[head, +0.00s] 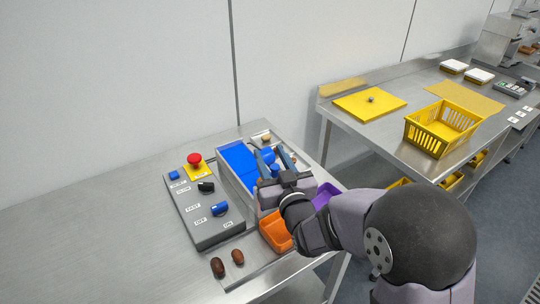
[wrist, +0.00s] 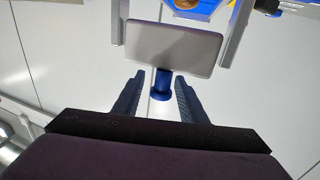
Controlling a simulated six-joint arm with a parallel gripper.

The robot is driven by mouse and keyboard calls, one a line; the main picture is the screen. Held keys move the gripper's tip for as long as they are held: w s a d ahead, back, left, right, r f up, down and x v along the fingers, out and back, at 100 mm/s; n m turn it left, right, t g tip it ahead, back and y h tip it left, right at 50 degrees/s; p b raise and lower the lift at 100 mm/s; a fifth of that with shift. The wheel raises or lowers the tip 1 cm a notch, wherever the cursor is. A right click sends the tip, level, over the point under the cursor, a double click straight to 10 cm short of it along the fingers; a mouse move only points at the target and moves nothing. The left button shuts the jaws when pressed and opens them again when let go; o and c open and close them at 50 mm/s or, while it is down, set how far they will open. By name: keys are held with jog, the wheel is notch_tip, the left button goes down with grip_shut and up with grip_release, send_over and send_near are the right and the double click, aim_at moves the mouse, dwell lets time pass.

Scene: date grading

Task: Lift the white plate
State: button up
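The white plate (wrist: 175,45) shows in the wrist view as a pale grey-white slab, slightly tilted in the picture, between two metal posts. A blue knob (wrist: 162,84) sticks out from its lower edge toward me. My gripper (wrist: 158,78) is open, with one dark blue finger on each side of the knob and visible gaps between. In the head view my gripper (head: 273,158) is over the blue-and-metal machine (head: 238,160), and a blue piece shows between the fingers. I cannot pick out the plate clearly there; my gripper hides that area.
Left of the machine is a control box (head: 204,222) with a red button (head: 194,159) and knobs. An orange tray (head: 275,232) and a purple tray (head: 324,196) sit close to my arm. Two brown dates (head: 218,267) lie in front. The table's left side is clear.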

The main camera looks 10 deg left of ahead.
jog(key=b+v, duration=0.2)
jog(key=v, duration=0.4)
jog(key=shift+s+d, duration=0.15)
jog(key=shift+s, duration=0.1)
jog(key=shift+r, duration=0.15)
notch_tip(320, 180, up, 5)
jog(key=w+d+n+p, duration=0.1)
jog(key=w+d, duration=0.1)
jog(key=w, duration=0.1)
jog(key=s+d+f+m+g+h+p, duration=0.3)
jog(key=d+f+g+h, duration=0.35)
jog(key=d+f, duration=0.7)
jog(key=s+d+f+m+g, duration=0.1)
jog(key=s+d+f+g, duration=0.1)
jog(key=s, duration=0.5)
jog(key=s+d+f+m+g+h, duration=0.1)
jog(key=s+d+f+g, duration=0.2)
jog(key=s, duration=0.4)
jog(key=s+d+f+m+g+h, duration=0.1)
jog(key=s+d+f+m+g, duration=0.1)
jog(key=s+d+g, duration=0.2)
jog(key=s, duration=0.3)
jog(key=shift+d+f, duration=0.2)
jog(key=shift+f, duration=0.05)
